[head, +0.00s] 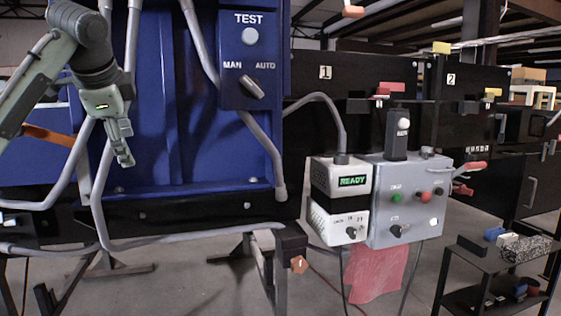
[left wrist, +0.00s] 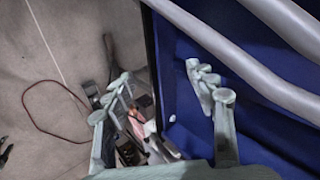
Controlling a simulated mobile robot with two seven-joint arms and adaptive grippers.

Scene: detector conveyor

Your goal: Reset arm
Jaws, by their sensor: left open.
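My left arm comes in from the upper left in the head view. Its grey-green gripper (head: 123,148) points down in front of the large blue panel (head: 165,120) and holds nothing. In the left wrist view the two fingers of the left gripper (left wrist: 162,88) stand wide apart with nothing between them. Blue panel surface (left wrist: 255,100) and grey tubes (left wrist: 240,55) lie to the right in that view. My right arm and gripper do not show.
A TEST/MAN-AUTO switch box (head: 254,57) is on the blue panel. Grey tubes run close to my left gripper. A white unit reading READY (head: 340,199) and a grey button box (head: 408,204) stand right of centre. A dark shelf cart (head: 495,262) is at lower right.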

